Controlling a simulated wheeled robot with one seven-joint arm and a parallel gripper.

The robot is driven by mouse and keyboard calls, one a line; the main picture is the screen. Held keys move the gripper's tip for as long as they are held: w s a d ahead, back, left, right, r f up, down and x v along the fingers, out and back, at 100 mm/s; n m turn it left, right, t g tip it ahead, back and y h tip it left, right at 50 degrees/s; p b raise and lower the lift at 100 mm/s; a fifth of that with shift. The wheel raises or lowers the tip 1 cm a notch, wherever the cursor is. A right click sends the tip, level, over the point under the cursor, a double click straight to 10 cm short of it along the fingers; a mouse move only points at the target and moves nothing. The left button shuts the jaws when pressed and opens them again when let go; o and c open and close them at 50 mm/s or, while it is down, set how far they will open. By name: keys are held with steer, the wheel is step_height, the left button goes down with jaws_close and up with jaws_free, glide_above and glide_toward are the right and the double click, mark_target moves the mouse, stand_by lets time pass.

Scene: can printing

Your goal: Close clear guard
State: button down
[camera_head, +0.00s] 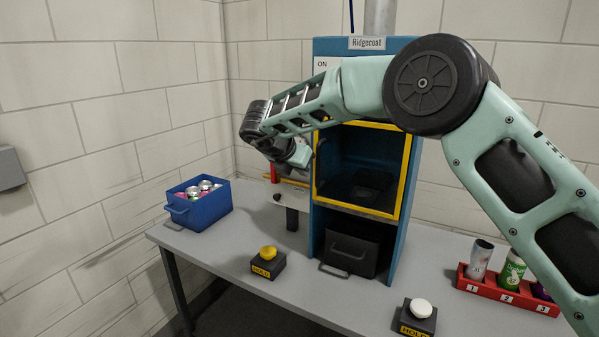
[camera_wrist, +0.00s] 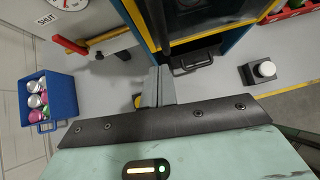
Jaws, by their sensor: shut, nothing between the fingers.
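The clear guard (camera_head: 405,180) is a yellow-framed panel on the front of the blue machine labelled Ridgecoat (camera_head: 325,225). Its frame lies across the upper opening, and the dark chamber shows through it. I cannot tell whether it sits fully flush. My gripper (camera_head: 303,158) is beside the frame's left edge in the head view, and its tips are hard to make out there. In the wrist view my gripper (camera_wrist: 161,72) has its fingers together and empty, just below the guard's yellow edge (camera_wrist: 139,24). Contact with the frame cannot be told.
A red lever (camera_head: 274,173) is left of the machine. A blue bin of cans (camera_head: 201,208) stands at left. Buttons with yellow (camera_head: 268,253) and white (camera_head: 420,308) tops are in front. A dark drawer (camera_head: 350,255) is below the guard. A red can rack (camera_head: 508,294) is at right.

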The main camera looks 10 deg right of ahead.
steer(key=s+a+r+n+t+y+b, duration=0.35)
steer(key=a+r+n, duration=0.25)
steer(key=n, duration=0.2)
steer(key=s+a+r+n+t+y+b, duration=0.3)
steer(key=a+r+n+t, duration=0.1)
steer(key=a+r+n, duration=0.3)
steer(key=s+a+f+n+g+y+b, duration=0.1)
steer(key=s+a+f+n+g+y, duration=0.2)
steer(key=s+n, duration=0.45)
steer(key=s+a+f+n+g+y, duration=0.1)
steer(key=s+a+f+n+y, duration=0.25)
steer(key=n, duration=0.65)
steer(key=s+d+f+n+g+b, duration=0.1)
steer(key=s+d+f+n+g, duration=0.2)
steer(key=s+f+n, duration=0.35)
steer(key=s+d+f+n+g, duration=0.3)
steer(key=s+f, duration=0.1)
steer(key=s, duration=0.5)
steer(key=s+d+f+n+g+h, duration=0.2)
steer(key=s+d+f+n, duration=0.3)
steer(key=s+d, duration=0.3)
steer(key=s+d+f+n+g+h+b, duration=0.1)
steer(key=s+d+f+n+h, duration=0.3)
steer(key=s+d, duration=0.4)
steer(key=shift+s+d+f+n+g, duration=0.15)
steer(key=shift+d+f+n+g, duration=0.25)
steer(key=shift+d+n+g, duration=0.2)
